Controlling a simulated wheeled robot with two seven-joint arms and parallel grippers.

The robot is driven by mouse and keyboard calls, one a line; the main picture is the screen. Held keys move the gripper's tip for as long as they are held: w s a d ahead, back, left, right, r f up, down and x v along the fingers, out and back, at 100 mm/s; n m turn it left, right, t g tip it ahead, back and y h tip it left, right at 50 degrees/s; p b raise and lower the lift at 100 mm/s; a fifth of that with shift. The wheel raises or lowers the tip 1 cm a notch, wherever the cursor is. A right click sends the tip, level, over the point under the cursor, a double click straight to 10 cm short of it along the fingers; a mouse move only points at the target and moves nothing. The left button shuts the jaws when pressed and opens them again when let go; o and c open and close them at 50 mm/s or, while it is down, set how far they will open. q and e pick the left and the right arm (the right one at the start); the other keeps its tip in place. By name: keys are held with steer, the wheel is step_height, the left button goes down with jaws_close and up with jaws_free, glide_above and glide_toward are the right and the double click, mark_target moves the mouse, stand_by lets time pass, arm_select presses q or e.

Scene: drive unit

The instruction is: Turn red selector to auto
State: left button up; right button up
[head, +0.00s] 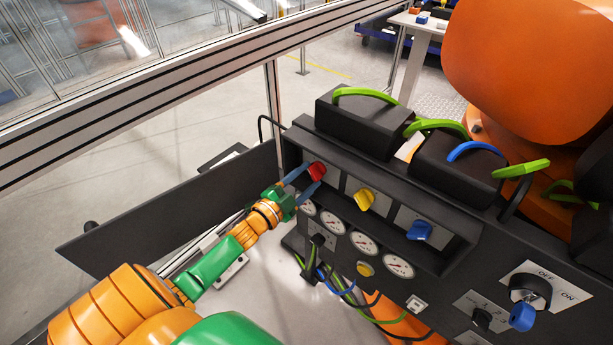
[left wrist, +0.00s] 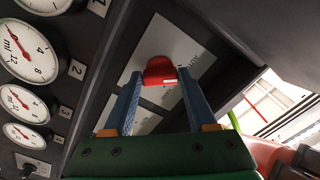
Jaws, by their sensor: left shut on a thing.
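The red selector (head: 317,171) is the leftmost of three coloured knobs on the black panel in the head view. In the left wrist view the fingertips of the left gripper (left wrist: 160,76) reach the knob's two sides. Which position the selector points to cannot be read. My right gripper is not in view.
A yellow selector (head: 365,198) and a blue selector (head: 420,230) sit to the right on the same panel. Dial gauges (head: 364,243) line the face below. An OFF/ON switch (head: 530,290) is at the lower right. Green and blue cables hang under the panel.

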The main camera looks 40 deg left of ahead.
arm_select(q)
steer(key=shift+n, duration=0.8)
steer(key=o, duration=1.4)
steer(key=shift+c, duration=0.2)
steer(key=s, duration=0.7)
steer(key=shift+a, duration=0.3)
steer(key=shift+f, duration=0.15)
